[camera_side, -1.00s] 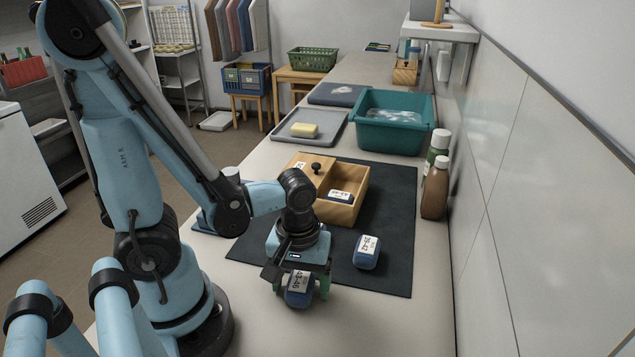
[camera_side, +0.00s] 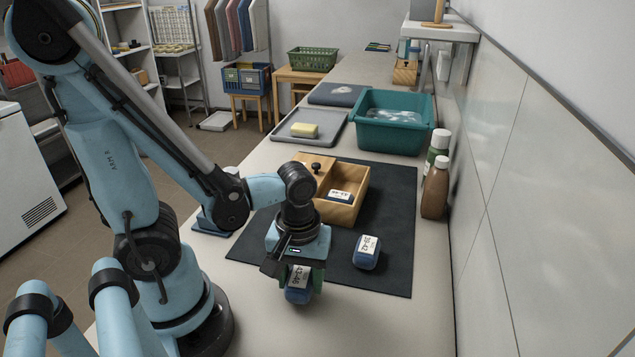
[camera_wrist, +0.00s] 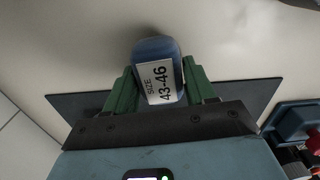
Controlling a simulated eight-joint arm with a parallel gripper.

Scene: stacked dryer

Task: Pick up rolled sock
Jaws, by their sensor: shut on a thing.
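A blue rolled sock (camera_side: 298,286) with a white size label is between the green fingers of my gripper (camera_side: 301,280). In the wrist view the sock (camera_wrist: 157,55) shows its label, "SIZE 43-46", and my gripper's fingers (camera_wrist: 158,88) press on both its sides. My gripper is shut on it, close over the counter near the dark mat's front edge; I cannot tell how far it is off the surface. A second blue rolled sock (camera_side: 366,260) with a white label lies on the mat to the right. Another labelled item (camera_side: 340,196) lies in the wooden box.
The wooden box (camera_side: 352,212) with a knobbed lid stands on the dark mat (camera_side: 398,225) just behind my gripper. Two bottles (camera_side: 434,190) stand by the wall at right. A teal tub (camera_side: 393,140) and a grey tray (camera_side: 284,136) with a yellow block are farther back. The front counter is clear.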

